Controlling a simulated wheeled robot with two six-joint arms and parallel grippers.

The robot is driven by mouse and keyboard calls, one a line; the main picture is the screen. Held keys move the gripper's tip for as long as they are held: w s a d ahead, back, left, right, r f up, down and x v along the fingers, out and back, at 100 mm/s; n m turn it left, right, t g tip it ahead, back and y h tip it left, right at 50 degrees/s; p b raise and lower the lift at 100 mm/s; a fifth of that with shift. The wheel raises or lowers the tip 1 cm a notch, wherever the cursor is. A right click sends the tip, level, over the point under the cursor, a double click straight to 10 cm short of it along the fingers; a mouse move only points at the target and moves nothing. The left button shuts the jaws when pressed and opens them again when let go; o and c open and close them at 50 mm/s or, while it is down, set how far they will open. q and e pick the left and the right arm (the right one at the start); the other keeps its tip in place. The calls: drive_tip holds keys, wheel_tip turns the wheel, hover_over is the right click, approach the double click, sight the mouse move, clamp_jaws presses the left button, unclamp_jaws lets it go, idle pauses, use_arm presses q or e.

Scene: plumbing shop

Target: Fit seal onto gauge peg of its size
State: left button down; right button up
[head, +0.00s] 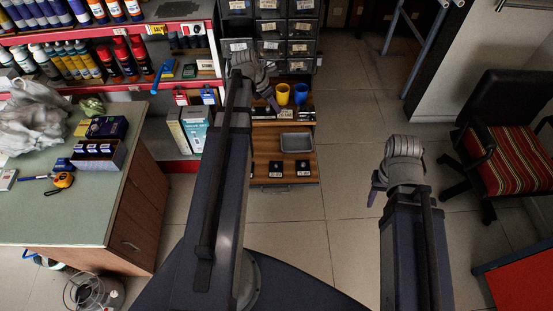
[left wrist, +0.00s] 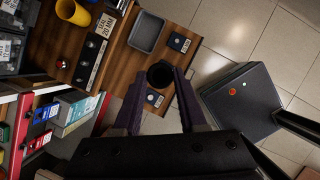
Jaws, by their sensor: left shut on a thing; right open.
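My left gripper (head: 264,88) is stretched out over the wooden drawer shelf in the head view. In the left wrist view its fingers (left wrist: 161,78) are shut on a small round black seal (left wrist: 160,73), above the wooden surface. Two dark square gauge bases with white labels stand on that surface: one (left wrist: 179,42) is beyond the seal, the other (left wrist: 155,98) is partly hidden between the fingers. The head view also shows the left base (head: 275,166) and the right base (head: 303,165). Peg sizes are unreadable. My right gripper (head: 378,185) is open and empty over the floor.
A grey metal tray (head: 297,143) lies behind the gauge bases. A yellow cup (head: 282,95) and a blue cup (head: 300,94) stand farther back, below bins. A red-edged shelf (head: 185,157) is at left, a green-topped bench (head: 60,215) nearer.

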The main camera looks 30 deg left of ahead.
use_arm(q)
drive_tip(key=b, duration=2.8)
hover_over(276, 165)
drive_tip(key=f, duration=2.9)
drive_tip(key=shift+s+a+f, duration=0.15)
drive_tip(key=shift+s+a, duration=0.05)
drive_tip(key=shift+s, duration=0.15)
wheel_tip(276, 165, down, 6)
drive_tip(key=b, duration=0.5)
drive_tip(key=shift+b, duration=0.35)
drive_tip(key=shift+f+b, duration=0.55)
drive_tip(key=shift+b, duration=0.1)
drive_tip(key=c, duration=0.8)
unclamp_jaws()
drive_tip(key=shift+r, duration=0.1)
drive_tip(key=shift+o, duration=0.2)
drive_tip(key=p+v, duration=1)
drive_tip(key=v, duration=0.1)
